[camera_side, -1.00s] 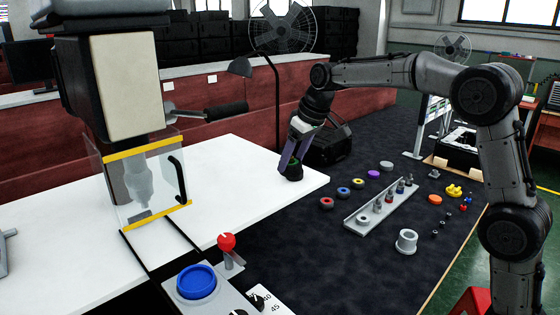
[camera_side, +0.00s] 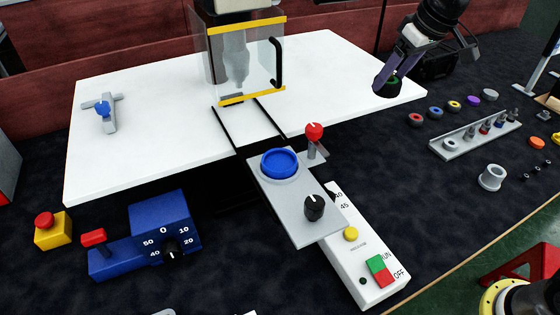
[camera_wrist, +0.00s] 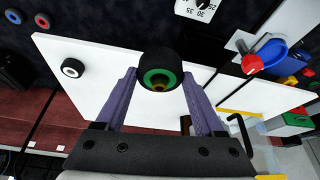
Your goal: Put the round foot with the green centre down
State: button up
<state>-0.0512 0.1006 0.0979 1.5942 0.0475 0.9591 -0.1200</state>
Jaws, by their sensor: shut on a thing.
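The round foot with the green centre (camera_side: 386,88) is a short black cylinder; its green ring faces the camera in the wrist view (camera_wrist: 160,80). My gripper (camera_side: 394,75) is shut on it, with the foot between the purple fingertips. It is at the right end of the white table (camera_side: 330,75), near the corner. I cannot tell whether the foot touches the tabletop. In the wrist view, another black round foot with a white centre (camera_wrist: 72,68) shows against the white tabletop, apart from my gripper.
Feet with red (camera_side: 415,120), blue (camera_side: 436,112), yellow (camera_side: 453,105) and purple (camera_side: 473,100) centres lie on the dark mat. A grey tray (camera_side: 445,150) holds small parts. A clear guarded press (camera_side: 240,65) stands over the table. The tabletop between press and gripper is clear.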

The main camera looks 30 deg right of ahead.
jog(key=s+a+r+n+y, duration=0.1)
jog(key=s+a+r+n, duration=0.1)
jog(key=s+a, duration=0.5)
jog(key=s+a+r+n+y, duration=0.1)
jog(key=s+a+n, duration=0.3)
jog(key=a, duration=0.6)
jog(key=m, duration=0.1)
send_near(275, 162)
jog(key=shift+w+a+f+g, duration=0.15)
jog(key=shift+w+a+f, duration=0.1)
jog(key=shift+w, duration=0.25)
jog(key=shift+w+a+f+g, duration=0.15)
jog(key=shift+w+a+f, duration=0.1)
jog(key=shift+w, duration=0.25)
jog(key=shift+w+a+f, duration=0.1)
jog(key=shift+w+f, duration=0.05)
jog(key=shift+f, duration=1.55)
jog(key=shift+f, duration=0.1)
jog(key=o, duration=1.1)
jog(key=shift+f, duration=0.1)
